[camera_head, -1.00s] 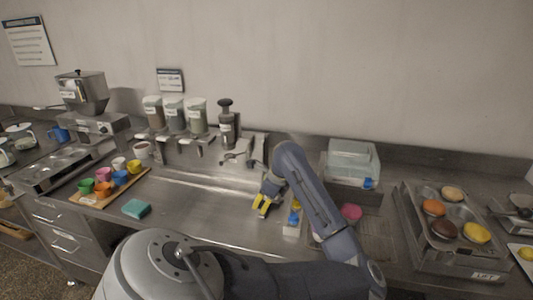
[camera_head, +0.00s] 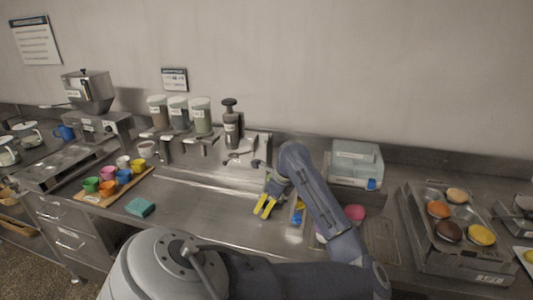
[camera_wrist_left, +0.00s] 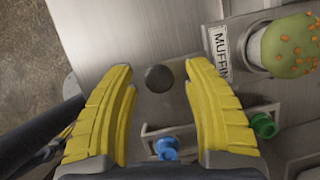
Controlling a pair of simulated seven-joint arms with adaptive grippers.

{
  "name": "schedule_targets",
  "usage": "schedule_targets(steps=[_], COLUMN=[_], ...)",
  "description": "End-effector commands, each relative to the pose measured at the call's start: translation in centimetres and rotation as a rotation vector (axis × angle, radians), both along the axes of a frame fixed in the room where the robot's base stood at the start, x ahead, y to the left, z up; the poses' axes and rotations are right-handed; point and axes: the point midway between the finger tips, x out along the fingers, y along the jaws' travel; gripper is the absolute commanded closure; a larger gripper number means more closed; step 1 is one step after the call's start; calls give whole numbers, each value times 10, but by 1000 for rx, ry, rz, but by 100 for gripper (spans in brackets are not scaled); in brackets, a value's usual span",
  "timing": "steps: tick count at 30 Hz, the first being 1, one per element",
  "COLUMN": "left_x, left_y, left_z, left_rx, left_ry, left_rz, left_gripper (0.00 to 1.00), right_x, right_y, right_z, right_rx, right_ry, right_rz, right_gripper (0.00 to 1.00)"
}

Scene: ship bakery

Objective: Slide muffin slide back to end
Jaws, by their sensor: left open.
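In the left wrist view, a "MUFFIN" label (camera_wrist_left: 221,47) sits on a metal surface beside a green, orange-speckled muffin-like piece (camera_wrist_left: 290,46) in a round metal holder. A dark round knob (camera_wrist_left: 159,78) lies between and just beyond my yellow fingers; I cannot tell whether it belongs to the muffin slide. My left gripper (camera_head: 267,207) is open and empty over the metal counter in the head view; it also shows in the left wrist view (camera_wrist_left: 163,95). The muffin label and holder are not clear in the head view, where my arm covers part of that area. My right gripper is not in view.
A blue-capped item (camera_wrist_left: 167,147) and a green-capped one (camera_wrist_left: 263,125) stand close to the fingers. A clear box (camera_head: 356,162) stands behind my arm. The middle counter is fairly clear.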

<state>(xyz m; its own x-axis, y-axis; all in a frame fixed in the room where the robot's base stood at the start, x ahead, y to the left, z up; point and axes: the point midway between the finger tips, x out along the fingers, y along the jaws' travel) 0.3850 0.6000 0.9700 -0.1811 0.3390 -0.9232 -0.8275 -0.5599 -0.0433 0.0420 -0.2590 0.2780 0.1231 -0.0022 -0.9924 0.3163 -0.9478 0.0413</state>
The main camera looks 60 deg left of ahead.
Motion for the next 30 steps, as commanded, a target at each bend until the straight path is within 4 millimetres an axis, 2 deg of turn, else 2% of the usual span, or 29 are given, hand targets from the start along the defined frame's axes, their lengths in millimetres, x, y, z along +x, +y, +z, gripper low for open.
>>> schedule_targets(steps=[5,15,21,30], left_x=[3,14,19,22], left_y=[-5,-25,-34,-41], left_z=[13,67,92,110], left_rx=[1,1,0,0], left_ry=[-4,-6,-3,-2], left_rz=[-1,0,-1,-2], left_gripper=[50,50,50,50], right_x=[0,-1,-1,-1], right_y=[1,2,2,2], right_z=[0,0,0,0], right_rx=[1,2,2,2], right_ry=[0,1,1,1], right_rz=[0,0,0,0], right_gripper=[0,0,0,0])
